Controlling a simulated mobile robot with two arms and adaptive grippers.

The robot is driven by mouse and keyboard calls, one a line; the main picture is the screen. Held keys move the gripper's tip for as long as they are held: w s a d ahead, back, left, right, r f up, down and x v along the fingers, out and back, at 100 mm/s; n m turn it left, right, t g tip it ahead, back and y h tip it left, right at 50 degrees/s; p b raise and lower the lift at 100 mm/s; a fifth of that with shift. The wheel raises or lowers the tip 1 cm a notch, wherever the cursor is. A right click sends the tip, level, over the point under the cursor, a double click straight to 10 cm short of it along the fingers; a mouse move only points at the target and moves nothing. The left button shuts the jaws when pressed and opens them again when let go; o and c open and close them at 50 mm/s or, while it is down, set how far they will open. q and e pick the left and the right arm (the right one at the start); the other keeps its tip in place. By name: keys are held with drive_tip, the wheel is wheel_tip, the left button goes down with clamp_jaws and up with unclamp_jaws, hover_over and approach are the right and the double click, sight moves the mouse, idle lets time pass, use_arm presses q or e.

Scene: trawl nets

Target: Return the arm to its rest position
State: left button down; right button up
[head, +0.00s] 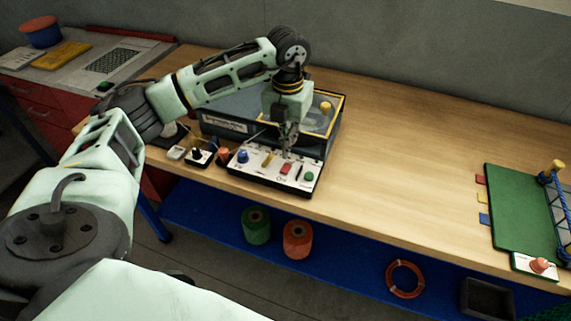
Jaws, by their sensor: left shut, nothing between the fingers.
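My left arm reaches in from the left across the workbench. My left gripper (287,150) points down over the front panel of a dark box-shaped machine (323,140). It is shut and empty, and its fingertips look close to the white control panel (260,183). I cannot tell whether they touch it. The panel carries a blue knob (242,156), a red switch (286,169), a green button (309,176) and a yellow part (267,159). The gripper and wrist hide part of the machine's top. My right gripper is not in view.
The wooden bench (410,160) is clear right of the machine. A green board (515,210) with netting lies at the right. Green (256,225) and orange (298,239) spools stand on the blue lower shelf (345,255). Small items sit left of the panel. A grey wall runs behind.

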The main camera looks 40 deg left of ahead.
use_arm(q)
drive_tip(key=shift+r, duration=0.3)
drive_tip(key=shift+f, duration=0.1)
